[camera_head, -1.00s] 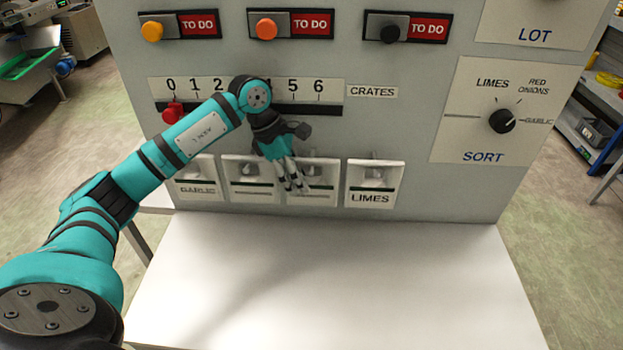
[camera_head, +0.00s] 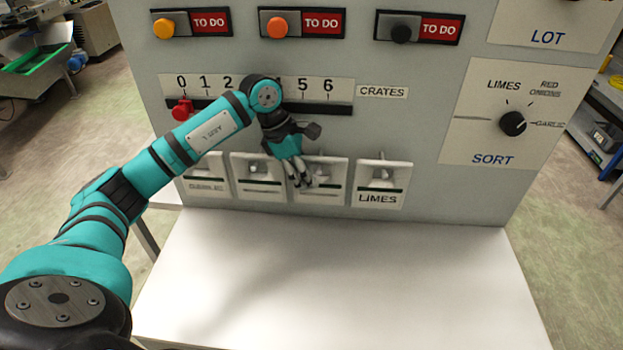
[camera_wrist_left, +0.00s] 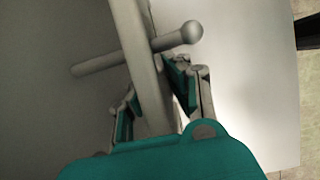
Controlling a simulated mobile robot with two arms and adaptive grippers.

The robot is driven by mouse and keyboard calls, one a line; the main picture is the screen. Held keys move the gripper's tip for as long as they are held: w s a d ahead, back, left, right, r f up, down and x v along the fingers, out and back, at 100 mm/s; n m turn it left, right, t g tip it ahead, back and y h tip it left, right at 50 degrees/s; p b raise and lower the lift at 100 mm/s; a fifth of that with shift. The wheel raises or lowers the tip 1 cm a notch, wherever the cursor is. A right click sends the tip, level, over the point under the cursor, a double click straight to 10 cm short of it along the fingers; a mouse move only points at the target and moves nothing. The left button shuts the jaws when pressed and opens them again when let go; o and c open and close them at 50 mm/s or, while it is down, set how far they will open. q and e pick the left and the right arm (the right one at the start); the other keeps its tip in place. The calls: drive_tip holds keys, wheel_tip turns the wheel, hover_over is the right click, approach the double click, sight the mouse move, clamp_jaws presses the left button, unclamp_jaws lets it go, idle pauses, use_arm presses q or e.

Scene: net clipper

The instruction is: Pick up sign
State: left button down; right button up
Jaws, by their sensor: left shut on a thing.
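Several hanging signs line the lower panel. The LIMES sign (camera_head: 380,198) is at the right end, and the third sign from the left (camera_head: 335,188) is beside it, its text not readable. My left gripper (camera_head: 300,183) is at that third sign's left part and covers some of it. In the left wrist view, the fingers (camera_wrist_left: 160,105) are shut on a pale upright plate (camera_wrist_left: 140,50), the sign seen edge-on. A grey peg with a ball end (camera_wrist_left: 191,32) crosses the plate just beyond the fingers. My right gripper is not in view.
The grey panel also carries a row of TO DO buttons (camera_head: 274,24), a CRATES slider with a red knob (camera_head: 182,110), and a black SORT dial (camera_head: 512,123). The white table (camera_head: 330,285) below the signs is bare.

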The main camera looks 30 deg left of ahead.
use_arm(q)
drive_tip(key=shift+r+b, duration=0.4)
drive_tip(key=shift+r, duration=0.1)
drive_tip(key=s+d+b, duration=0.3)
drive_tip(key=s+d, duration=0.1)
drive_tip(key=s, duration=0.4)
drive_tip(key=s+d+b, duration=0.2)
drive_tip(key=s+d, duration=0.2)
drive_tip(key=s, duration=0.4)
drive_tip(key=shift+r+b, duration=0.2)
drive_tip(key=shift+b, duration=0.2)
drive_tip(key=shift+s, duration=0.1)
drive_tip(key=c, duration=1.9)
unclamp_jaws()
drive_tip(key=shift+c, duration=0.2)
clamp_jaws()
